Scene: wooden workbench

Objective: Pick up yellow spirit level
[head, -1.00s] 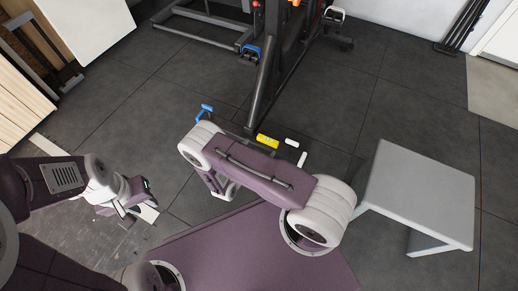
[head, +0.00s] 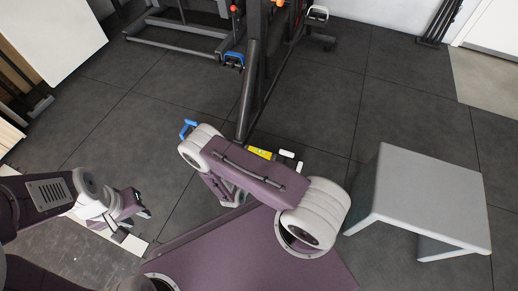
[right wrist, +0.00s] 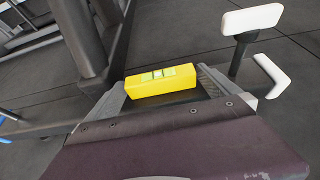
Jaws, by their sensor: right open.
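The yellow spirit level (head: 260,153) shows just beyond my right arm in the head view. In the right wrist view the level (right wrist: 160,82) lies across the picture, with its pale vial window facing up. My right gripper (right wrist: 162,90) is open, with one grey finger near each end of the level. I cannot tell whether the fingers touch it. My right gripper is hidden behind its own arm in the head view. My left gripper (head: 142,203) is at the left, far from the level; its jaw gap is not clear.
A dark rack post (head: 250,95) stands close behind the level. White pads (right wrist: 252,18) stand to its right. A blue-handled item (head: 187,128) is left of it. A grey table (head: 430,200) stands at the right. Dark tiled floor (head: 320,95) is clear beyond.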

